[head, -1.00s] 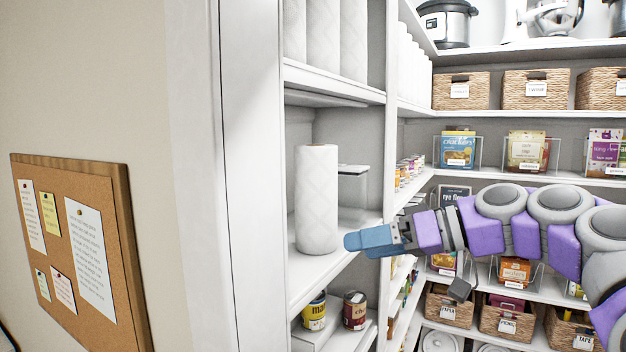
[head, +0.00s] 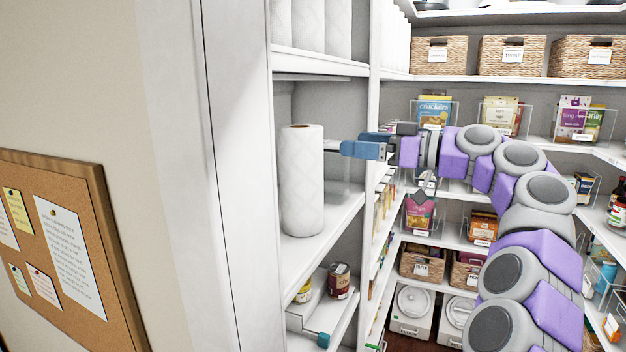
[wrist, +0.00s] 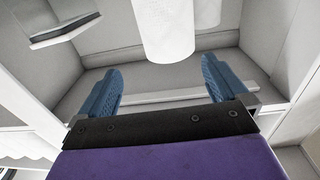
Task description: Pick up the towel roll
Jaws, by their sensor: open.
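The towel roll (head: 301,185) is white and stands upright on a middle shelf of the left shelf unit in the head view. In the wrist view the towel roll (wrist: 165,28) shows at the top, beyond the fingertips and between their lines, with its far end cut off. My gripper (head: 342,148) is just right of the roll's upper part in the head view. In the wrist view my gripper (wrist: 163,82) has its two blue fingers spread wide with nothing between them. The roll appears apart from both fingers.
More white rolls (head: 312,25) stand on the shelf above. The white upright (head: 372,120) of the unit is close by my gripper. A corkboard (head: 62,250) hangs on the wall at left. Shelves with baskets (head: 512,56) fill the right.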

